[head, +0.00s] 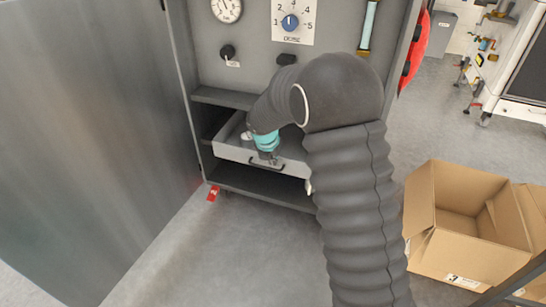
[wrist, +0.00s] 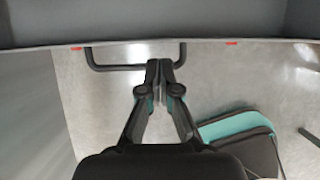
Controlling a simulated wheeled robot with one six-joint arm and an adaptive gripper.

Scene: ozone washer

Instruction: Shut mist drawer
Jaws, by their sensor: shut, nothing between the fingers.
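The mist drawer (head: 232,152) is a light grey tray standing partly out of the grey cabinet, low in its opening. Its dark bar handle (head: 283,168) is on the front face. In the wrist view the drawer's front edge (wrist: 250,42) crosses the top, and the handle (wrist: 110,68) extends below it. My gripper (head: 268,159) is at the drawer front by the handle. In the wrist view its closed fingertips (wrist: 160,68) overlap the right part of the handle, with nothing between them. I cannot tell whether they touch the handle or the drawer front.
A large grey cabinet door (head: 90,130) stands open at left. The dial (head: 290,22), a gauge (head: 227,8) and black knobs are above the drawer. An open cardboard box (head: 470,225) sits on the floor at right. The floor before the cabinet is clear.

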